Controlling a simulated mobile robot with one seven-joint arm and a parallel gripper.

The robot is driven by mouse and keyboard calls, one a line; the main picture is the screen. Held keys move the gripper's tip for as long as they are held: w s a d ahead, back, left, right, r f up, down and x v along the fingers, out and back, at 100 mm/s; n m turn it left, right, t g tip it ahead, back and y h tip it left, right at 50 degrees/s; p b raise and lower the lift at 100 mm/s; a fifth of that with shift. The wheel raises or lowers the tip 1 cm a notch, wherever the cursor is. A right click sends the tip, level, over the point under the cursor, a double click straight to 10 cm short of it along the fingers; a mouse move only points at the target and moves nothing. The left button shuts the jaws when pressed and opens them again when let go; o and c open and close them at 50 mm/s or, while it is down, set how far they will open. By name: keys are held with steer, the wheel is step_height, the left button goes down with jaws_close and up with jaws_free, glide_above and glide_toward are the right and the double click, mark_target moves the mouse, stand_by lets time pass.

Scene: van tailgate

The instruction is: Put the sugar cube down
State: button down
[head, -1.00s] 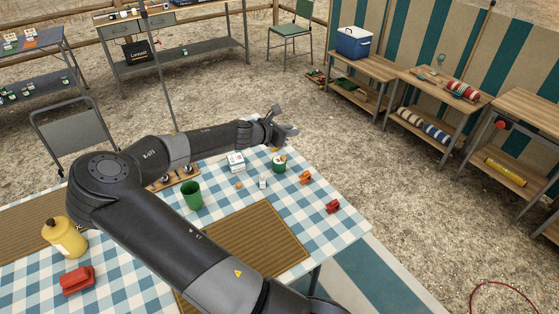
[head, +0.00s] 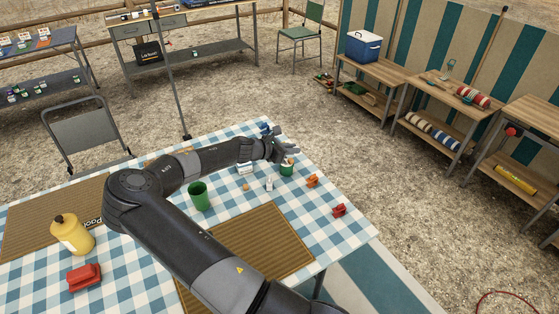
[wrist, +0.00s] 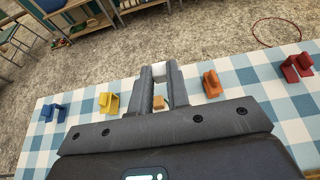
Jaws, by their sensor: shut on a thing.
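My gripper (head: 289,151) is over the far right part of the checked table (head: 335,235) in the head view, just above and behind a green tub (head: 287,170). In the wrist view my gripper (wrist: 160,72) is shut on a white sugar cube (wrist: 159,69), held between the fingertips. The cube cannot be made out in the head view. A small tan-orange thing (wrist: 158,102) shows between the fingers, beyond them; I cannot tell what it is.
An orange clip (head: 312,180), a red clip (head: 339,210) and a blue clip (head: 265,128) sit along the table edges. A yellow clip (wrist: 109,103) shows in the wrist view. A green cup (head: 199,196), white box (head: 243,169) and small white item (head: 269,183) stand left of the tub.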

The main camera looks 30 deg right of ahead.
steer(key=shift+w+a+f, duration=0.5)
steer(key=shift+w+f, duration=0.2)
steer(key=shift+f, duration=0.5)
steer(key=shift+w+a+f, duration=0.5)
steer(key=shift+w+f, duration=0.15)
steer(key=shift+f, duration=0.5)
steer(key=shift+w+a+f, duration=0.5)
steer(key=shift+w+f, duration=0.2)
steer(key=shift+f, duration=0.5)
steer(key=shift+f, duration=0.1)
steer(key=c, duration=1.4)
jaws_free()
